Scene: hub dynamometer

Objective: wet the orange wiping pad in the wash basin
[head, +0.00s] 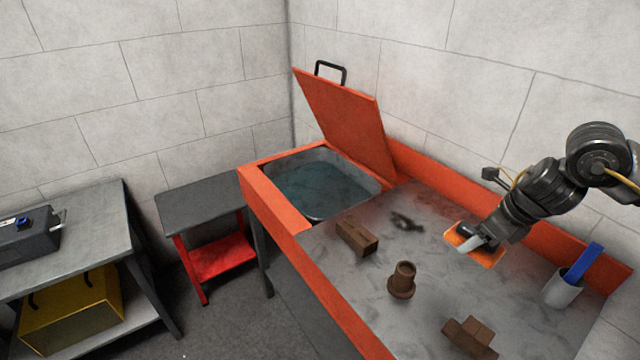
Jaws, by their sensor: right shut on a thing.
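My right gripper (476,243) is shut on the orange wiping pad (487,258), over the right part of the grey worktop. I cannot tell whether the pad touches the surface. The wash basin (314,215) is sunk into the far left end of the orange-rimmed bench and holds dark bluish water (318,188). Its orange lid (350,122), with a black handle, stands tilted up at the back of the basin, so the basin is open. The pad is to the right of the basin and apart from it. My left gripper is not in view.
On the worktop (330,268) are a brown block (357,238), a brown flanged part (402,280), a stepped brown part (470,337) and a grey cup (562,288) holding a blue item (582,263). Side tables stand left.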

